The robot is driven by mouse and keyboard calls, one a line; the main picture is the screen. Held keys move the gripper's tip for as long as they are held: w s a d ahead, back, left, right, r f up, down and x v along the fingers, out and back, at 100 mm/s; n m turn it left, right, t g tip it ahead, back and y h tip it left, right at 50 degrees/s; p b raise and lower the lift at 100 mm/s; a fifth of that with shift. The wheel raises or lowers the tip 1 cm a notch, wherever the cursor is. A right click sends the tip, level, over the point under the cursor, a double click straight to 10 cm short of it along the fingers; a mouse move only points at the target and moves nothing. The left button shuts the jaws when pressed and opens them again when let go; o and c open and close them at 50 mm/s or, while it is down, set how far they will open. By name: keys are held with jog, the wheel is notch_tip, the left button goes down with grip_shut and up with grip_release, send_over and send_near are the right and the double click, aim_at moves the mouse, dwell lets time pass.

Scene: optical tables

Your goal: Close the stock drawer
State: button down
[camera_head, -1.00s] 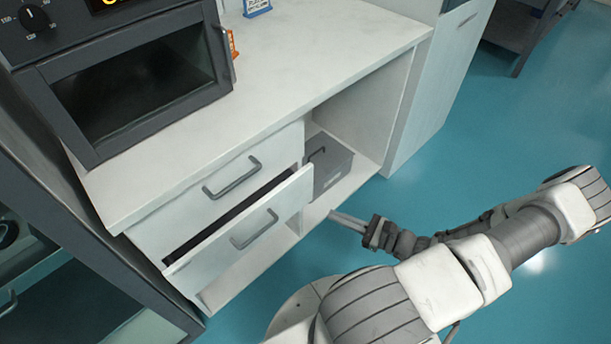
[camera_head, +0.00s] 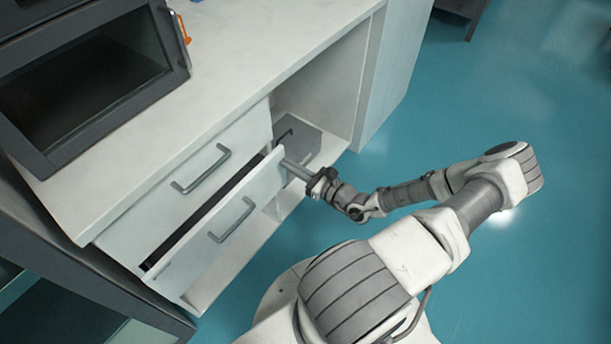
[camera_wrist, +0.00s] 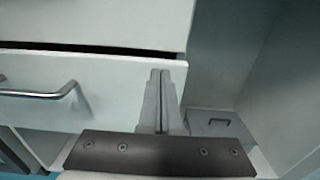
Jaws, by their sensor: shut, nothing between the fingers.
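The stock drawer (camera_head: 195,258) is the lower drawer of the white cabinet. It stands partly open, with a dark gap along its top edge. Its grey bar handle (camera_head: 232,221) is on the front. The wrist view shows the drawer front (camera_wrist: 105,98) and the gap above it. My gripper (camera_head: 285,164) is shut and empty, with its fingertips at the right end of the drawer front, to the right of the handle. In the wrist view the fingers (camera_wrist: 160,73) overlap the upper right part of the front. I cannot tell whether they touch it.
The upper drawer (camera_head: 165,215) is shut. A grey box (camera_head: 307,141) sits in the open compartment to the right, close to my gripper. An oven-like device (camera_head: 85,80) stands on the worktop (camera_head: 240,75). Blue floor (camera_head: 450,110) is clear to the right.

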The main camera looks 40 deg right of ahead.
aim_at(275, 156)
jog(key=shift+x, duration=1)
jog(key=shift+w+a+r, duration=0.1)
jog(key=shift+w, duration=0.15)
jog(key=shift+p+x, duration=0.85)
jog(key=shift+x, duration=1.2)
jog(key=shift+s, duration=0.1)
